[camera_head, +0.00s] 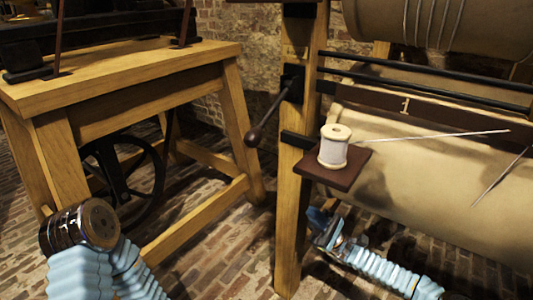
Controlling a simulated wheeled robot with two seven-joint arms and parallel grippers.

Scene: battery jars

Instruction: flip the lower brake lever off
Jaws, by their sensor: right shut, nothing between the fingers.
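A dark lever (268,118) with a rounded knob is mounted on a black plate on the wooden post (288,200). It slants down and to the left from the plate. I cannot tell from this view alone whether this is the lower brake lever. My right gripper (318,222) is shut and empty, beside the post's right side. It is below the small brown shelf and well below the lever's knob, apart from it. My left arm shows at the lower left, but its gripper fingers are not visible.
A white spool (334,147) stands on the small brown shelf (352,173), just above my right gripper. A large tan roller (440,200) and dark rails (430,80) fill the right. A wooden bench (130,75) with a black wheel stands left. Brick floor (235,250) is open between.

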